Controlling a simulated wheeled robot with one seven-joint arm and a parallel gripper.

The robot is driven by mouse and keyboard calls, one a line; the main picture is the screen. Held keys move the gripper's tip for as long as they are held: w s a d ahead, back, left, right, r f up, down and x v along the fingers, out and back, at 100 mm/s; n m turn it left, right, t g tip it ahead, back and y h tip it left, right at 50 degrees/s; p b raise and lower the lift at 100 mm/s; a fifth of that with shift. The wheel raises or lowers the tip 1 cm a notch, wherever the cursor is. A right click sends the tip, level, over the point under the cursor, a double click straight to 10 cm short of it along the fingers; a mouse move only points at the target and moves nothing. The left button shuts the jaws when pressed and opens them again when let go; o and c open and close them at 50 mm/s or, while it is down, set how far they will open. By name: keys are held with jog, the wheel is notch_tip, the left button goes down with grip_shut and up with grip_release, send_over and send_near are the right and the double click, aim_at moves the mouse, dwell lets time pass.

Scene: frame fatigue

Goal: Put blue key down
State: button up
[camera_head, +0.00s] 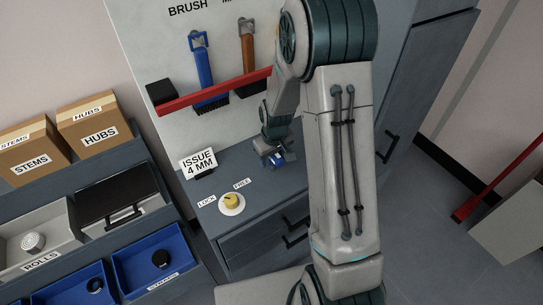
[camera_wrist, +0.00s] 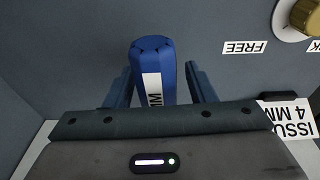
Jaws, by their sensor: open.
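The blue key (camera_wrist: 155,62) shows in the wrist view as a blue faceted grip with a white label, part of its lettering reading "MM". It lies between the two fingers of my gripper (camera_wrist: 160,85), which stand apart on either side of it with gaps. In the head view my gripper (camera_head: 275,158) is low over the grey cabinet top (camera_head: 262,185), and a small blue part of the key (camera_head: 275,161) shows there. The far end of the key is hidden behind the gripper body. I cannot tell exactly how it rests.
An "ISSUE 4 MM" sign (camera_head: 198,161) stands left of my gripper. A yellow knob (camera_head: 232,202) sits between LOCK and FREE labels. Shelves with blue bins (camera_head: 155,262) are at left. The cabinet top near the knob is clear.

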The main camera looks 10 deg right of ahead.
jog(key=r, duration=0.4)
jog(key=s+r+b, duration=0.1)
jog(key=r, duration=0.3)
jog(key=s+r, duration=0.1)
jog(key=r, duration=0.3)
jog(key=s+r+m+t, duration=0.1)
jog(key=s+r, duration=0.4)
jog(key=s, duration=0.4)
jog(key=s+r+m+t, duration=0.1)
jog(key=s+r, duration=0.4)
jog(key=s, duration=0.5)
jog(key=shift+s+m, duration=0.3)
jog(key=shift+m, duration=0.5)
